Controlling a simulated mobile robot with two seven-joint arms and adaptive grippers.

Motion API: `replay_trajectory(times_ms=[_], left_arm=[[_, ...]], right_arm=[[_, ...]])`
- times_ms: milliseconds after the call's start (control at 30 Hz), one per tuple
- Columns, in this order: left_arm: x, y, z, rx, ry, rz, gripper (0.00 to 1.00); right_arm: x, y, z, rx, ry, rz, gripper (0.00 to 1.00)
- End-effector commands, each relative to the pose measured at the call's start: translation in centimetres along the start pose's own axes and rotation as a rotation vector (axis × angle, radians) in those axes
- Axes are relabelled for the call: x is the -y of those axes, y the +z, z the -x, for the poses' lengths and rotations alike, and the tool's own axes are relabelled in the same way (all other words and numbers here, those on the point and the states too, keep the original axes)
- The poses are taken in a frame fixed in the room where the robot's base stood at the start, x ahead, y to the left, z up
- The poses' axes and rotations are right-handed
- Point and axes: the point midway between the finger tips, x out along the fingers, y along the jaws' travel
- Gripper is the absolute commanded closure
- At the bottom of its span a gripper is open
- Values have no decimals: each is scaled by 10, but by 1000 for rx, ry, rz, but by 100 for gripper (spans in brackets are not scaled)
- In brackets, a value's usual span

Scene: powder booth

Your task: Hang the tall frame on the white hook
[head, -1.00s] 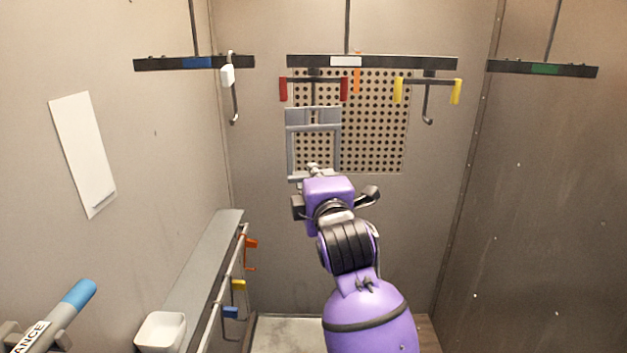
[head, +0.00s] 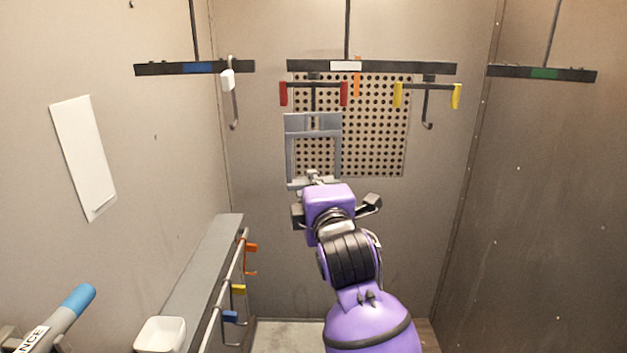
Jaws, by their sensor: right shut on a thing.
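The tall grey frame (head: 335,155) is upright in front of the perforated panel, below the red-marked hook (head: 344,94). My right gripper (head: 313,177) is shut on the frame's lower end; my purple wrist hides part of the grip. The white hook (head: 235,105), with a white block (head: 227,80) on it, hangs at the right end of the blue-marked bar (head: 196,68), left of and apart from the frame. Whether the frame touches the red-marked hook cannot be told. My left gripper is not in view.
A yellow-marked hook (head: 428,104) hangs right of the frame. A white-marked bar (head: 400,67) and a green-marked bar (head: 544,73) hang overhead. A side rail (head: 228,285) with coloured hooks and a white bin (head: 160,335) stand lower left. The space between frame and white hook looks clear.

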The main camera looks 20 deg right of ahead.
Motion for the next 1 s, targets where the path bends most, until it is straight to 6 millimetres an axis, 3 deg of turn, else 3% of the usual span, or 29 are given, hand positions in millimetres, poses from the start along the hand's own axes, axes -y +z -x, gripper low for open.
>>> replay_trajectory(times_ms=[1000], left_arm=[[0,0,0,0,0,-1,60]], right_arm=[[-2,-13,61,-2,5,-1,100]])
